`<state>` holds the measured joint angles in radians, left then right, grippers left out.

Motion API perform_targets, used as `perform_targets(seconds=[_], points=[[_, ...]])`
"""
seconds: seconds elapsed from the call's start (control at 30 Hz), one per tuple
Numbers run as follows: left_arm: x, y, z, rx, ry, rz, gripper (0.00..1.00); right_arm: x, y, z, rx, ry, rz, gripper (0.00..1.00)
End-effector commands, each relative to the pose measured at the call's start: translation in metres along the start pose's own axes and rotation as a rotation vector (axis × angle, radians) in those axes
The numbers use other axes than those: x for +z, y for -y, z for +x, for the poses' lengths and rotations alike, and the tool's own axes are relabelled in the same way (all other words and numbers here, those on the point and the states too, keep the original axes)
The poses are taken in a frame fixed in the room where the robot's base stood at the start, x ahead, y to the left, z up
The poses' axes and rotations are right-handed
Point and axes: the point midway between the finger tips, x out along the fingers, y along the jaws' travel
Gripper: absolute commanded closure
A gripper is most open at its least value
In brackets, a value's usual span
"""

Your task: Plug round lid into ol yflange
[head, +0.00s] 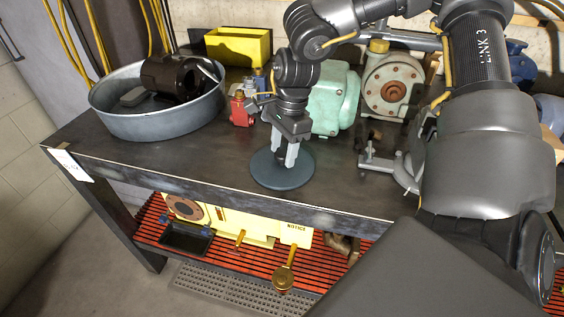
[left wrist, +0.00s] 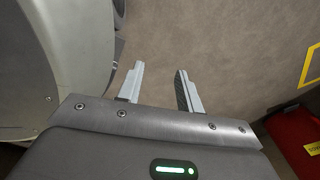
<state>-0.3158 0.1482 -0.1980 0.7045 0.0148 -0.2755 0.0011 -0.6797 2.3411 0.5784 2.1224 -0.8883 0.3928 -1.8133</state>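The round lid (head: 266,178), a flat dark blue-grey disc, is at the front edge of the workbench in the head view. My right gripper (head: 285,158) points down over its middle, fingers close together at the disc's centre. Whether they grip a knob there is hidden. A pale round flange with a rusty centre (head: 393,88) faces forward at the back of the bench. Another brown round flange (head: 185,208) is on the yellow machine below; I cannot tell which is the oily one. My left gripper (left wrist: 160,85) is open and empty in the left wrist view, above bare floor.
A metal basin (head: 150,122) holding a dark motor (head: 175,78) stands at the left of the bench (head: 175,155). A green motor (head: 335,100), small red part (head: 241,110) and yellow bin (head: 238,46) stand behind the lid. The bench left of the lid is clear.

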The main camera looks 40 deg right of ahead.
Motion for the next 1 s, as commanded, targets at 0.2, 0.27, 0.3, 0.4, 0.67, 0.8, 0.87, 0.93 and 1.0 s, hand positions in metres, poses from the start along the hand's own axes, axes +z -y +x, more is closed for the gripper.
perform_targets(seconds=[0.2, 0.27, 0.3, 0.4, 0.67, 0.8, 0.87, 0.93, 1.0], points=[[0.0, -0.001, 0.0, 0.001, 0.0, -0.001, 0.64, 0.0, 0.0, 0.0, 0.0, 0.0, 0.0, 0.8], [0.0, -0.001, 0.0, 0.001, 0.0, -0.001, 0.64, 0.0, 0.0, -0.001, -0.001, 0.0, -0.001, 0.86], [0.0, -0.001, 0.0, 0.001, 0.0, -0.001, 0.64, 0.0, 0.0, -0.001, -0.001, 0.0, -0.001, 0.86], [0.0, -0.001, 0.0, 0.001, 0.0, -0.001, 0.64, 0.0, 0.0, -0.001, -0.001, 0.0, -0.001, 0.86], [-0.003, -0.001, 0.001, 0.001, 0.002, -0.001, 0.64, 0.004, 0.002, -0.021, -0.007, 0.0, -0.002, 0.86], [-0.013, -0.003, 0.001, 0.003, -0.01, -0.003, 0.64, 0.008, 0.001, -0.048, -0.008, 0.0, -0.002, 0.86], [-0.016, -0.004, 0.0, 0.005, -0.012, -0.004, 0.64, 0.009, 0.001, -0.059, -0.007, -0.001, -0.001, 0.86], [-0.017, -0.004, 0.0, 0.006, -0.009, -0.005, 0.64, 0.011, 0.001, -0.071, -0.007, -0.001, -0.001, 0.86], [-0.017, -0.005, -0.001, 0.006, -0.009, -0.006, 0.64, 0.013, 0.001, -0.082, -0.005, -0.001, -0.001, 0.86]])
